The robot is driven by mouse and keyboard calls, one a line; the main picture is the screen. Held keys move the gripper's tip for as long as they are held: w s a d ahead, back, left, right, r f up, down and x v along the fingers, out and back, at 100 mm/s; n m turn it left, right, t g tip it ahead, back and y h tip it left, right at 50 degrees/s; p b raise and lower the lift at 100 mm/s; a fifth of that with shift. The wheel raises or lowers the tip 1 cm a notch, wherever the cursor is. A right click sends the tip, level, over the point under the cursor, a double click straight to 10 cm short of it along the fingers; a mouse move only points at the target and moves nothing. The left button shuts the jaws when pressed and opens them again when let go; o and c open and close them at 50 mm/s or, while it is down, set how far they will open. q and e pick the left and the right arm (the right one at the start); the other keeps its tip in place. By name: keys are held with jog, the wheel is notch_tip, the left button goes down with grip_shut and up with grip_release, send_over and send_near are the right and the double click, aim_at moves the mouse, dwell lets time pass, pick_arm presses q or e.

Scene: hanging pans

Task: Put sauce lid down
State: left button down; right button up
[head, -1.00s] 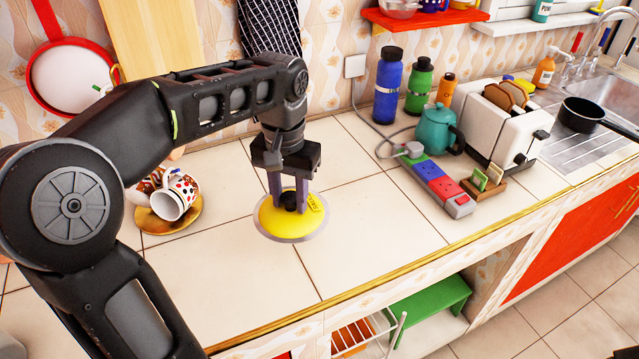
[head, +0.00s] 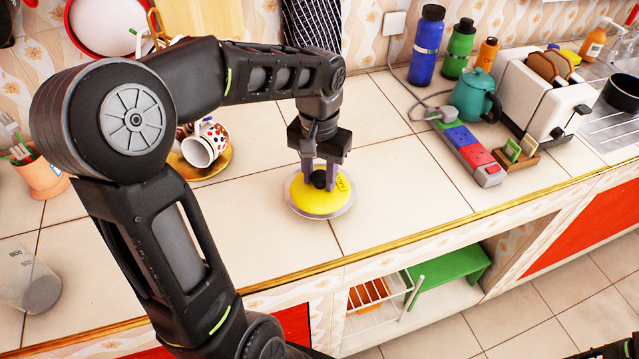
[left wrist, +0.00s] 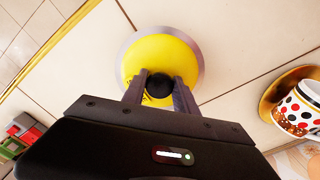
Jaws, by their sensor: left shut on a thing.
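The sauce lid is a round yellow lid (head: 308,200) with a pale rim, a black knob and a small label. It lies flat at the countertop in the middle of the head view; I cannot tell whether it touches the tiles. My left gripper (head: 319,180) points straight down over it, with its fingers on either side of the knob, shut on it. The left wrist view shows the same yellow lid (left wrist: 165,58) with the black knob between the gripper's fingertips (left wrist: 159,87).
A spotted cup (head: 203,147) on an orange saucer stands behind left of the lid. A power strip (head: 467,148), teal kettle (head: 473,97), toaster (head: 545,95) and bottles (head: 427,45) stand at right. Clear tiles surround the lid. The counter's front edge (head: 390,247) is nearby.

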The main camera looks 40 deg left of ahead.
aim_at(319, 180)
pick_arm(q)
jog(key=shift+f, duration=1.45)
jog(key=shift+f, duration=0.2)
jog(key=c, duration=1)
grip_release()
jog(key=shift+o, duration=0.2)
jog(key=shift+r, duration=0.1)
notch_tip(319, 180, up, 12)
jog(key=shift+r, duration=0.15)
